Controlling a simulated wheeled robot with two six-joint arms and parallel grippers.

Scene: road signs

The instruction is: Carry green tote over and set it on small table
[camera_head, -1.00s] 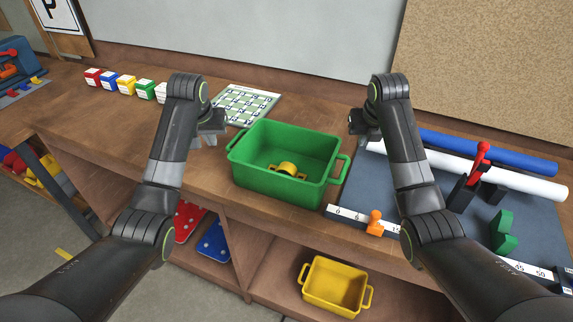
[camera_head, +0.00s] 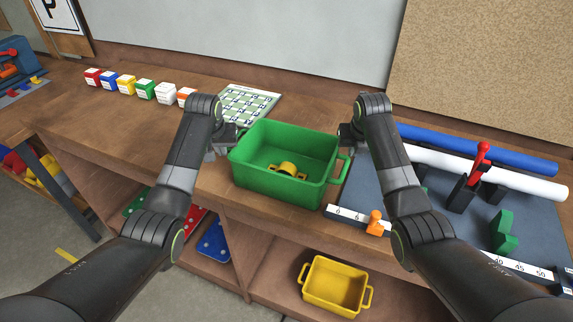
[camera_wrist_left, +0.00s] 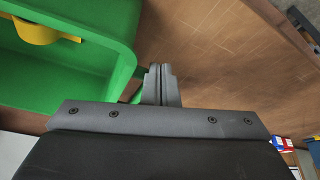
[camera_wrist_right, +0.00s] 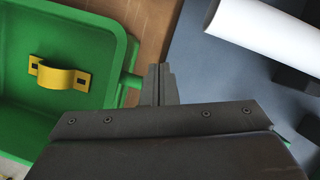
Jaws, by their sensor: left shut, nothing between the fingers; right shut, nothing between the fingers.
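The green tote (camera_head: 285,187) stands upright on the wooden workbench, with a yellow bracket-like piece (camera_head: 288,169) inside it. My left gripper (camera_head: 226,142) is close to the tote's left side. In the left wrist view its fingers (camera_wrist_left: 160,84) are together and empty beside the tote wall (camera_wrist_left: 122,60). My right gripper (camera_head: 347,136) is near the tote's right side. In the right wrist view its fingers (camera_wrist_right: 159,84) are together and empty beside the tote's handle (camera_wrist_right: 131,80). I cannot make out a small table.
A dark mat (camera_head: 365,190) with a blue roll (camera_head: 490,150), a white roll (camera_head: 520,180) and a red-handled tool (camera_head: 479,160) lies to the right. Several coloured boxes (camera_head: 126,85) stand at the back left. A yellow tote (camera_head: 334,297) sits on the shelf below.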

